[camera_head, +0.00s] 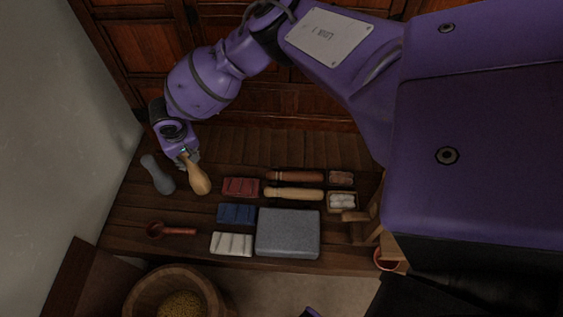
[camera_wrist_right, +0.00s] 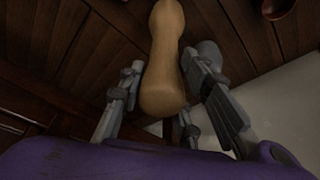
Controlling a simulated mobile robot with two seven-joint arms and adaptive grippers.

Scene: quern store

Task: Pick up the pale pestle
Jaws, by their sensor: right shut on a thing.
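The pale pestle (camera_head: 200,181), a tan wooden club shape, is at the left part of the dark wooden table. My right gripper (camera_head: 187,157) is at its upper end, shut on it. In the right wrist view the pestle (camera_wrist_right: 166,62) runs up between the fingers of the gripper (camera_wrist_right: 163,88). I cannot tell whether the pestle touches the table. A grey pestle-like piece (camera_head: 158,174) lies just left of it, apart. My left gripper is not seen.
Right of the pestle are red (camera_head: 241,187), blue (camera_head: 236,213) and white (camera_head: 232,243) blocks, a grey stone slab (camera_head: 288,232), and a dark (camera_head: 295,176) and a pale roller (camera_head: 294,194). A red-brown spoon (camera_head: 176,231) lies in front. A grain tub (camera_head: 148,289) stands below.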

